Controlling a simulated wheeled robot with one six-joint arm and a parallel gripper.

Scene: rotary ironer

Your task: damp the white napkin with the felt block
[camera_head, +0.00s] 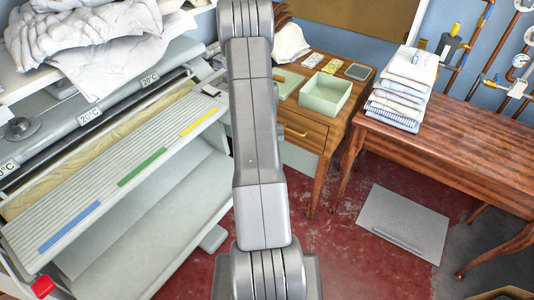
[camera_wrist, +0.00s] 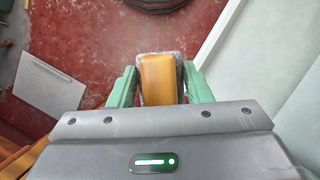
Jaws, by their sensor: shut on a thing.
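The felt block (camera_wrist: 160,78) has an orange-brown wooden back and a grey felt edge. It is between the green fingers of my gripper (camera_wrist: 160,88) in the wrist view, held above the red floor. In the head view my arm hides the gripper and block. A white cloth (camera_head: 290,43) lies bunched at the back of the small wooden table; I cannot tell whether it is the white napkin. More white cloth (camera_head: 85,42) is heaped on top of the ironer (camera_head: 150,150) at the left.
A pale green open box (camera_head: 325,93) stands on the small wooden table (camera_head: 310,125). A stack of folded linen (camera_head: 401,95) sits on the long wooden table (camera_head: 450,145) at the right. A grey plate (camera_head: 403,222) lies on the red floor, otherwise mostly clear there.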

